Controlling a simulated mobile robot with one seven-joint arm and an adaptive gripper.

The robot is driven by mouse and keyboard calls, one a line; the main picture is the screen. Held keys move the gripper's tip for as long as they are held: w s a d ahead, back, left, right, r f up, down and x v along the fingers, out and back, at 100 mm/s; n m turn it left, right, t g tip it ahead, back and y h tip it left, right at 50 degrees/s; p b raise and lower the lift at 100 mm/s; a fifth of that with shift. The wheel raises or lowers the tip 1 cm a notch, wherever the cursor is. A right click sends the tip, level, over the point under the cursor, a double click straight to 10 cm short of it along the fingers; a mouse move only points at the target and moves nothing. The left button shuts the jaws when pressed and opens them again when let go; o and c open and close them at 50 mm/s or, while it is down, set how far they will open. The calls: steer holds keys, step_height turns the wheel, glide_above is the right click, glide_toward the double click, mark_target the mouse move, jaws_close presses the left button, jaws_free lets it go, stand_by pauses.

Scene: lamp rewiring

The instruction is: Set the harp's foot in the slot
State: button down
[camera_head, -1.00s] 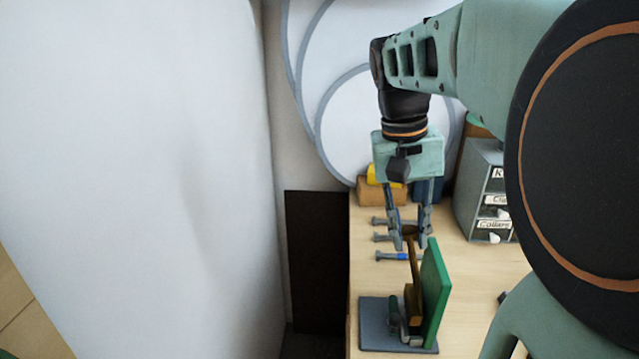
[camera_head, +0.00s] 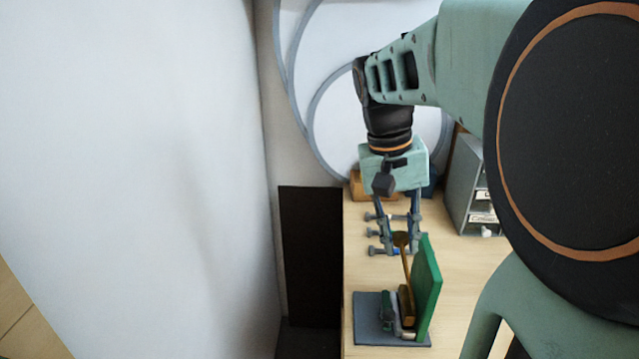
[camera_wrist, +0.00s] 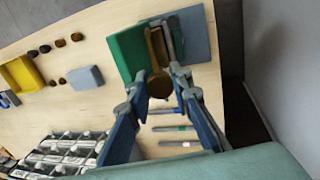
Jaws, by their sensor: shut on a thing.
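My gripper (camera_head: 402,241) is shut on a brown-gold piece, which looks like the harp (camera_head: 406,262). It has a rounded top between the fingertips and a narrow stem down to a thicker block. In the wrist view the harp (camera_wrist: 157,60) runs from my gripper (camera_wrist: 160,82) toward the stand. It is nearly upright, close beside the green board (camera_head: 427,285) of a stand with a grey base (camera_head: 366,325). A small grey metal part (camera_head: 387,308) sits left of the harp's lower end. The slot is hidden, so I cannot tell whether the foot is in it.
Several bolt-like tools (camera_head: 377,233) lie in a row behind the stand, near the table's left edge. A grey drawer cabinet (camera_head: 463,185) stands at the back right. The wrist view shows a yellow tray (camera_wrist: 18,76), a grey block (camera_wrist: 85,78) and small dark pieces on the table.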

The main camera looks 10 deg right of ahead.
steer(key=shift+f+b, duration=0.4)
steer(key=shift+f, duration=0.3)
steer(key=shift+f+b, duration=0.35)
steer(key=shift+f, duration=0.15)
stand_by(0.6)
steer(key=c, duration=1.7)
jaws_free()
steer(key=shift+o, duration=0.2)
steer(key=v, duration=1.2)
steer(key=shift+r, duration=0.1)
steer(key=p+v, duration=0.8)
steer(key=shift+d+r+p, duration=0.3)
steer(key=shift+r+p, duration=0.05)
steer(key=shift+r, duration=0.1)
